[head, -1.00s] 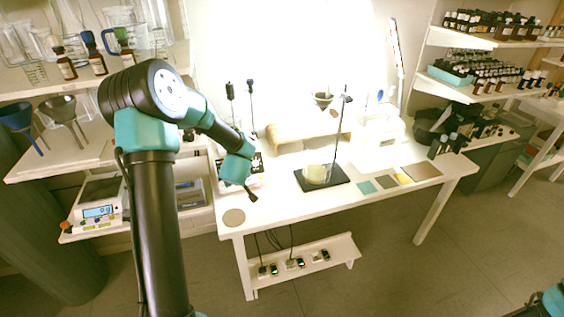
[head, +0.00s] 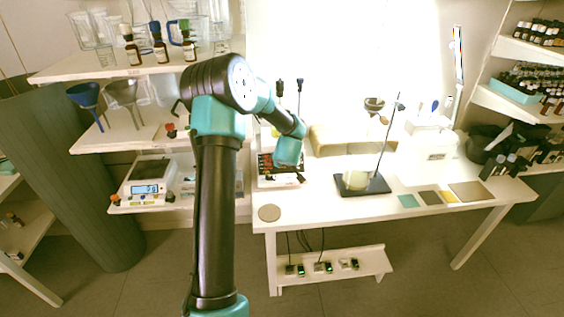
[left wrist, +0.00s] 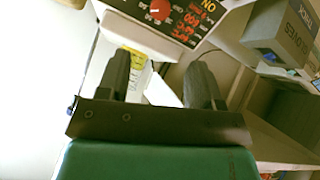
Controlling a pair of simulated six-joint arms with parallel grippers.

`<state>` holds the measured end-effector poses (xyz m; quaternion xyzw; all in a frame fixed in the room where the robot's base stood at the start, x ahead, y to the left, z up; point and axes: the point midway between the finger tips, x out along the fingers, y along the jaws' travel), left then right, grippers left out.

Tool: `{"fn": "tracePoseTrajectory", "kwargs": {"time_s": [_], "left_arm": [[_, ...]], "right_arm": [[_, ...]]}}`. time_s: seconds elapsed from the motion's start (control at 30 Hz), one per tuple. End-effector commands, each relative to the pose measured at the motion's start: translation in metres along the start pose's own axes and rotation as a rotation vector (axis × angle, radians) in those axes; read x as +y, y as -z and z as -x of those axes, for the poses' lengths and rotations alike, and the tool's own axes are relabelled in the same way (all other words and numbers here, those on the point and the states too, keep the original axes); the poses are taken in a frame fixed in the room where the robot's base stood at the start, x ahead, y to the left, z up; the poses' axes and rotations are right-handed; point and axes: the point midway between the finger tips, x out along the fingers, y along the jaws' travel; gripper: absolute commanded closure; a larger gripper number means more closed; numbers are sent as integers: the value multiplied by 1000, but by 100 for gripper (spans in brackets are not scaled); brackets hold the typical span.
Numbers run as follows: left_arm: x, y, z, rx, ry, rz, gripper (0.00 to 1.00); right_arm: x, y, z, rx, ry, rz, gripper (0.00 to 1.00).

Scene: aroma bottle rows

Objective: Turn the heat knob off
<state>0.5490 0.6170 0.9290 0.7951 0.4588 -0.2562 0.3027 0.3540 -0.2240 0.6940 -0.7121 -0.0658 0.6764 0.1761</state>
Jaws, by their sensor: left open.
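The heated device (head: 268,182) is a white box with a dark control panel at the left end of the white table. My right gripper is out of view.
A dark stand base with a beaker (head: 355,180) stands mid-table, right of the device. A scale (head: 148,185) sits on a shelf to the left. A box (left wrist: 285,32) shows in the wrist view.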

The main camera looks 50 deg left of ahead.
Motion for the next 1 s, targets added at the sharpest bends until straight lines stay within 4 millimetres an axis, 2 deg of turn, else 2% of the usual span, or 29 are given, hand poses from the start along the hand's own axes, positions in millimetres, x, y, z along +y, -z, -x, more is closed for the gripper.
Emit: {"fn": "tracePoseTrajectory", "kwargs": {"time_s": [0.1,0.7,0.83,1.0], "left_arm": [[0,-1,-21,-1,1,0,40],[0,-1,-118,-1,0,1,40],[0,0,-130,-1,0,0,40],[0,0,-135,-1,-2,0,40]], "right_arm": [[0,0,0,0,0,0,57],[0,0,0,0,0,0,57],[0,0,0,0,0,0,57],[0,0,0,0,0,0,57]]}}
